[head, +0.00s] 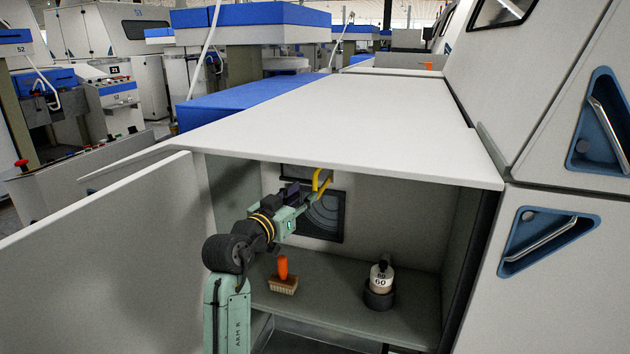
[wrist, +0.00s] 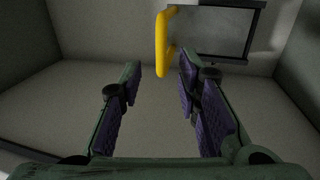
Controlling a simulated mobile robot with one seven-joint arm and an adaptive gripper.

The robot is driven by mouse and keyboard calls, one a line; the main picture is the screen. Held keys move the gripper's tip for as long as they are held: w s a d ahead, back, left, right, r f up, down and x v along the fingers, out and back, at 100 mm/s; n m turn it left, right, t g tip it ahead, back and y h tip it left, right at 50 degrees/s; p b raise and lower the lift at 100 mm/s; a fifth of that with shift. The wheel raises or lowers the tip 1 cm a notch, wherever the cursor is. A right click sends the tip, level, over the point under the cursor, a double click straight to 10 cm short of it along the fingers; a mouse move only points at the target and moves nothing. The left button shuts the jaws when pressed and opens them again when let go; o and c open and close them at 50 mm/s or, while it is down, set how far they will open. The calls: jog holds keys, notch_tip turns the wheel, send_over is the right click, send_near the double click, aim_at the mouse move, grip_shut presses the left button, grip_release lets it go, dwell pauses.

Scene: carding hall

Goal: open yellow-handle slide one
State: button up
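The yellow handle (head: 321,179) is a bent bar on a dark slide panel (head: 325,222) in the back wall of an open cabinet. In the wrist view the yellow handle (wrist: 161,45) stands upright in line with the gap between my fingers, left of the dark panel (wrist: 222,38). My gripper (head: 308,194) reaches into the cabinet close to the handle. In the wrist view my gripper (wrist: 160,68) is open, with purple pads apart and nothing held. I cannot tell whether the fingertips reach past the bar. My arm hides part of the panel's left side.
An orange-handled brush (head: 283,277) and a weight marked 60 (head: 380,285) stand on the cabinet shelf (head: 330,300). The cabinet door (head: 110,260) hangs open at left. The white top (head: 330,120) overhangs the opening. The shelf between brush and weight is clear.

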aim_at(314, 187)
jog(key=p+x, duration=0.2)
jog(key=x, duration=0.5)
jog(key=shift+c, duration=0.5)
grip_shut()
dwell(0.3)
